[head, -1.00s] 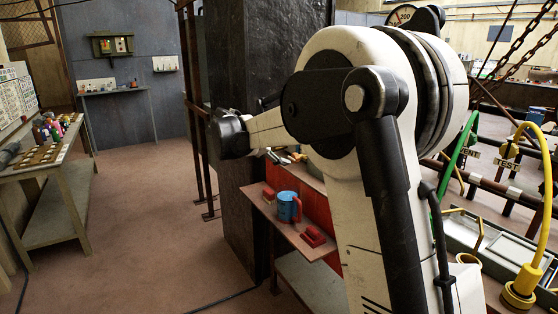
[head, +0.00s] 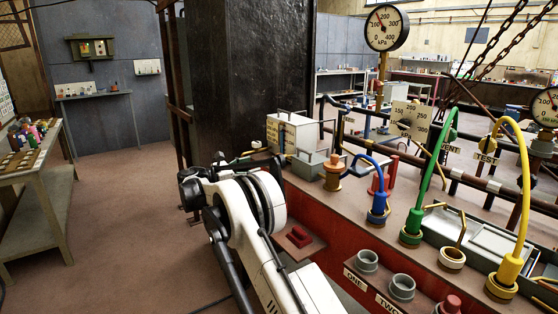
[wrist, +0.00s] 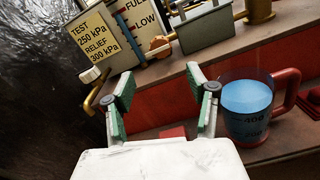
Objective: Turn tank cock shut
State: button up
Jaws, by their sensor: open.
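The tank is a cream box (head: 293,134) on the bench beside the dark pillar in the head view. Its face (wrist: 97,47) reads TEST 250 kPa, RELIEF 300 kPa in the wrist view. A cream knob on a bent brass pipe, which looks like the tank cock (wrist: 90,75), sits at the tank's lower left corner. A small cream handle (head: 256,145) shows there in the head view. My gripper (wrist: 160,75) is open and empty, with green-padded fingers apart. It is below and right of the knob in the wrist picture, not touching it. The head view hides the gripper behind my arm.
A measuring mug with blue liquid (wrist: 247,98) and a red handle stands close right of my right finger. A red block (head: 299,236) lies on the low shelf. A dark pillar (head: 245,80) stands left of the tank. Colored hoses (head: 440,165) and gauges fill the right.

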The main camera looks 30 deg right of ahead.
aim_at(277, 159)
jog(key=d, duration=0.4)
jog(key=w+d+b, duration=0.1)
jog(key=d, duration=0.4)
jog(key=w+d, duration=0.1)
jog(key=d, duration=0.3)
jog(key=shift+d, duration=0.3)
jog(key=c, duration=1.2)
